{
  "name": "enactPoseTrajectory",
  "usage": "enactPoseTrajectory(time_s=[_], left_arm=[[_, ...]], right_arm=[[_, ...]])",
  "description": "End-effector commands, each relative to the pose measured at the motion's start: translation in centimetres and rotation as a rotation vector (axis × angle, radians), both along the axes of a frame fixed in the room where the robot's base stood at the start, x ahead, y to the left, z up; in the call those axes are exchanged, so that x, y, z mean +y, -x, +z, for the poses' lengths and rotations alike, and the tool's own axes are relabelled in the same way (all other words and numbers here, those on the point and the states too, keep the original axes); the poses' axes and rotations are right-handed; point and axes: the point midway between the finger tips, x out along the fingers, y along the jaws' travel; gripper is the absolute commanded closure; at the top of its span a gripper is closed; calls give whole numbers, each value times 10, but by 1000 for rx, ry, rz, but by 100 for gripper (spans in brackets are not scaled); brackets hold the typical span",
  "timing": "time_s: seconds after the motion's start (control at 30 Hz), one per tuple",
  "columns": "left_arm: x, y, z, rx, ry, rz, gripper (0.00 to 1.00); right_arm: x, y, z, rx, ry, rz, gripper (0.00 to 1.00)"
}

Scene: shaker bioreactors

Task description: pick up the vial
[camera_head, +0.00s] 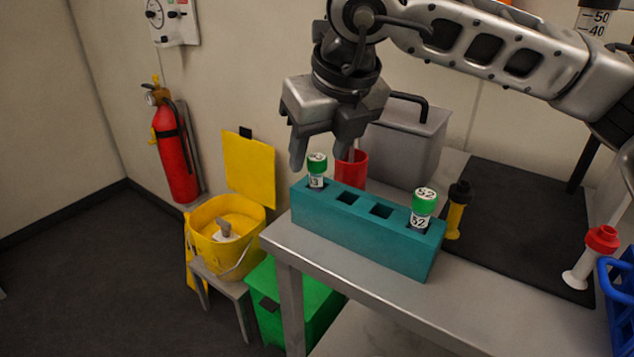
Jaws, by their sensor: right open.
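A teal rack (365,239) stands at the left end of the metal table. One green-capped vial (317,169) sits upright in its left end slot. Another green-capped vial (422,209), marked 52, sits in its right end slot. The two middle slots are empty. My right gripper (320,158) points down, open and empty, just above and behind the left vial. One finger is left of that vial's cap and the other is to its right. I cannot tell whether they touch it. My left gripper is not in view.
A red cup (351,168) and grey container (411,147) stand behind the rack. A black-and-yellow tube (456,210) is right of it, beside a dark mat (520,222). A red-capped tube (593,255) and blue rack (618,292) are farther right. A yellow bucket (205,243) stands below left.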

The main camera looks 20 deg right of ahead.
Motion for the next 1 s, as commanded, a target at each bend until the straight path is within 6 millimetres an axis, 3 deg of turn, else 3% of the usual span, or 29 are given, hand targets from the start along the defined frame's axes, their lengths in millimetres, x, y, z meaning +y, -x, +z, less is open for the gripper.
enactPoseTrajectory(time_s=[0.2,0.43,0.47,0.63,1.0], left_arm=[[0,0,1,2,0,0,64],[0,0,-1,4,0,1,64],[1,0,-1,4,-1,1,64],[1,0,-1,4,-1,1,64],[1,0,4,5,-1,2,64]], right_arm=[[2,-10,-23,1,-1,0,50],[2,-10,-25,1,-1,0,50],[2,-10,-25,1,-1,0,52],[2,-10,-24,1,-1,0,99],[2,-11,-14,-2,-2,1,100]])
